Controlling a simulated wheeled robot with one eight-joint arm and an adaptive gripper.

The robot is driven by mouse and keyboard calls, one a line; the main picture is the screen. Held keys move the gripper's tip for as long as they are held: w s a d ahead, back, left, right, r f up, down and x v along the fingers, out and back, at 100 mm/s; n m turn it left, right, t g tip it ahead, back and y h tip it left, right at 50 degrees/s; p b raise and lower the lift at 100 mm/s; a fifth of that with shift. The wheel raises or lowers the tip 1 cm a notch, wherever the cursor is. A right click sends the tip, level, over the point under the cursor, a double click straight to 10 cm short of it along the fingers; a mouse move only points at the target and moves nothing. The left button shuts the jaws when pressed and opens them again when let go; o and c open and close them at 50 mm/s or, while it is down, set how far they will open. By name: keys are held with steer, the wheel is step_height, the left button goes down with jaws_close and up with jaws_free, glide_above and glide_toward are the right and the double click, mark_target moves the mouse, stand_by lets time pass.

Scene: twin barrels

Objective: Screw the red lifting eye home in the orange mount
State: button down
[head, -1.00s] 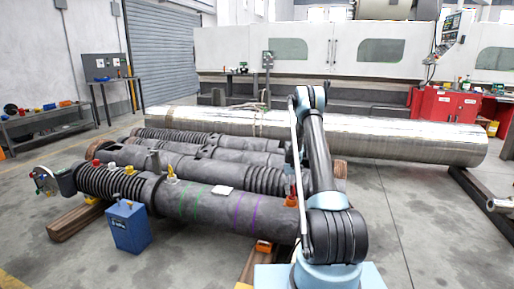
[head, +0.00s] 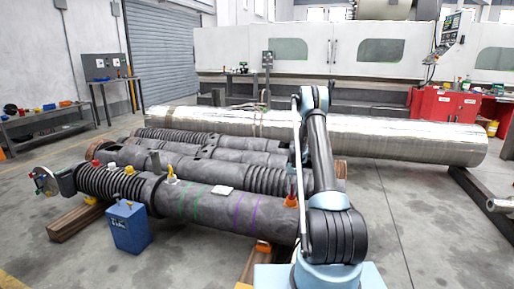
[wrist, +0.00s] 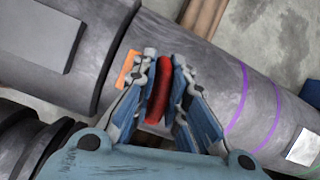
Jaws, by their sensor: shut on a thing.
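My gripper (wrist: 165,62) is shut on the red lifting eye (wrist: 159,92), which stands edge-on between the fingers in the wrist view. Part of the orange mount (wrist: 129,66) shows just left of the fingertips, against the dark grey barrel. In the head view the orange mount (head: 291,201) sits on top of the near barrel, toward its right end, beside my arm. The fingers hide the foot of the eye, so I cannot tell how deep it sits in the mount.
The near barrel (head: 205,203) carries a yellow fitting (head: 171,169), a white label and green and purple bands. A blue box (head: 128,228) stands in front of it. More dark barrels and a large shiny cylinder (head: 400,139) lie behind.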

steer(key=shift+w+a+m+y, duration=0.1)
steer(key=shift+a+m+y, duration=0.25)
steer(key=shift+m, duration=0.55)
steer(key=c, duration=1.5)
jaws_free()
steer(key=shift+d, duration=0.1)
steer(key=shift+d, duration=0.1)
steer(key=shift+r, duration=3.5)
